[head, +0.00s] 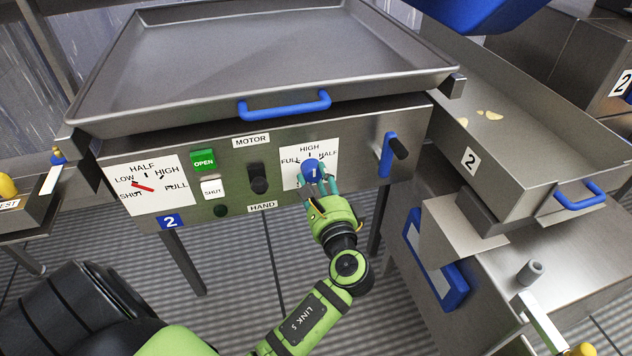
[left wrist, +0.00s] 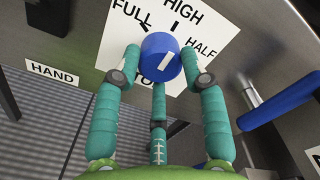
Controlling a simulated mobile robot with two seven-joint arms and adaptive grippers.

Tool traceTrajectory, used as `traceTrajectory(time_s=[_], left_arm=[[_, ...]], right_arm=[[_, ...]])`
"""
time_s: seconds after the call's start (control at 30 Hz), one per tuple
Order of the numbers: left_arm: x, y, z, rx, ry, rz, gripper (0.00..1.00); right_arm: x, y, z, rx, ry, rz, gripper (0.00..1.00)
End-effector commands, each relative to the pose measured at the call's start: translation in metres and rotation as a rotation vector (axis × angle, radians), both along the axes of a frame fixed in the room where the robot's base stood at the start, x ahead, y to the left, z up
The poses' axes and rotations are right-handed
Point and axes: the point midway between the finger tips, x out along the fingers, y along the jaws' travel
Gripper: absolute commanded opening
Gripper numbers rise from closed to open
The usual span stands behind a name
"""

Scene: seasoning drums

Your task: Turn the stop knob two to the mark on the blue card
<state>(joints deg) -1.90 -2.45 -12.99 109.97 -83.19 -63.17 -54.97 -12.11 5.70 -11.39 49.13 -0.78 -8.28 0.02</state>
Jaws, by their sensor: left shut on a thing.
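A round blue knob (head: 311,169) with a white pointer line sits on a white dial plate (head: 291,180) on the front panel. The left wrist view shows the knob (left wrist: 159,57) close up, with FULL, HIGH and HALF around it and a partly hidden word below. Its white line points up and slightly right, roughly toward the HIGH tick. My left gripper (head: 318,182) is closed around the knob with its teal fingers, which also show in the left wrist view (left wrist: 160,76). My right gripper is out of view.
Left of the knob are a black HAND knob (head: 258,178), a green OPEN button (head: 203,160) and a dial with a red pointer (head: 143,187). A blue lever (head: 387,155) stands close at right. A tray (head: 270,50) with a blue handle overhangs the panel.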

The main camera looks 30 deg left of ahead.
Motion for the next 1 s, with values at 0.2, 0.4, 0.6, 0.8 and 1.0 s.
traceTrajectory(time_s=[0.2,0.4,0.6,0.8,1.0], left_arm=[[0.0,-0.003,-0.005,-0.011,0.005,-0.007,0.1],[0.0,-0.003,-0.005,-0.011,0.005,-0.008,0.1],[0.0,-0.002,-0.003,-0.007,0.002,-0.005,0.66],[0.0,-0.002,-0.002,-0.005,-0.001,-0.004,0.66],[-0.015,-0.019,-0.002,-0.008,0.002,-0.006,0.66]], right_arm=[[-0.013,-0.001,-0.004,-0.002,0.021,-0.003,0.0],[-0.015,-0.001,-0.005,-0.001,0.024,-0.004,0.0],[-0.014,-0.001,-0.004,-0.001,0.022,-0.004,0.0],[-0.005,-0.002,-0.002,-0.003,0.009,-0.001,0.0],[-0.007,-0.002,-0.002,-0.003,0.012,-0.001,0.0]])
